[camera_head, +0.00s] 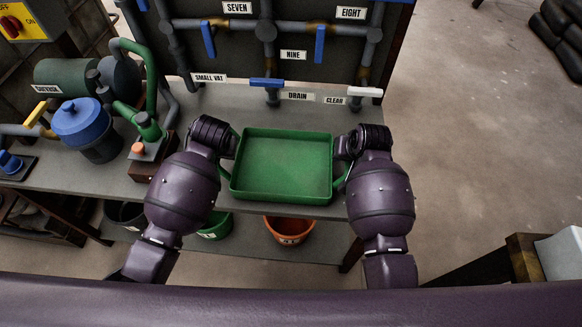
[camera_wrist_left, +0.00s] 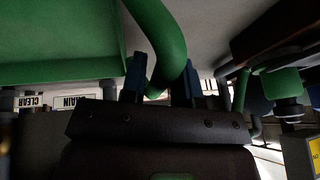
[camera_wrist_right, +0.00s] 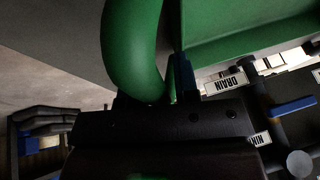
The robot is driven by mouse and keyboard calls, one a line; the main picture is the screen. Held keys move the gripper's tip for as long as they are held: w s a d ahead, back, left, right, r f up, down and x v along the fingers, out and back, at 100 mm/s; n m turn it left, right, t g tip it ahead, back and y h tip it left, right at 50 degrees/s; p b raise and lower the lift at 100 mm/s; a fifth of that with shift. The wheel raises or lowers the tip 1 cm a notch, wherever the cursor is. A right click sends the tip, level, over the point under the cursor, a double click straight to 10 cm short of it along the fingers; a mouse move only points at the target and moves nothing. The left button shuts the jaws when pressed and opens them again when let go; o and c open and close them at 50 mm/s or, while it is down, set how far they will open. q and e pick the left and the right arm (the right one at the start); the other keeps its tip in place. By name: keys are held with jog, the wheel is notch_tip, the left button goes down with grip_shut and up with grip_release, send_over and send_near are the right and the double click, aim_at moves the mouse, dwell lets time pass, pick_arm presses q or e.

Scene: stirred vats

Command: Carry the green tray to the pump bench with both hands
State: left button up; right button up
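The green tray (camera_head: 282,165), shallow, rectangular and empty, lies level in the middle of the head view, at the bench's front edge. Whether it rests on the bench or is just above it, I cannot tell. My left gripper (camera_head: 228,145) is at its left handle; in the left wrist view the fingers (camera_wrist_left: 163,82) stand close on either side of the green handle (camera_wrist_left: 160,35). My right gripper (camera_head: 343,150) is at the right handle (camera_wrist_right: 130,45); one finger shows against the green, and the other is hidden behind the handle. Both grippers appear shut on the handles.
The bench (camera_head: 220,100) carries a blue-lidded vat (camera_head: 85,125) and green pump piping (camera_head: 145,125) at left. A pipe panel with blue valve handles (camera_head: 267,82) and a white one (camera_head: 364,91) stands behind the tray. An orange bucket (camera_head: 288,230) sits below. Open floor lies right.

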pick_arm(q)
jog(key=shift+o, duration=1.2)
jog(key=shift+r, duration=0.15)
pick_arm(e)
jog(key=shift+o, duration=1.2)
jog(key=shift+r, duration=0.15)
jog(key=shift+d, duration=0.1)
pick_arm(q)
jog(key=v, duration=1.2)
pick_arm(e)
jog(key=v, duration=1.2)
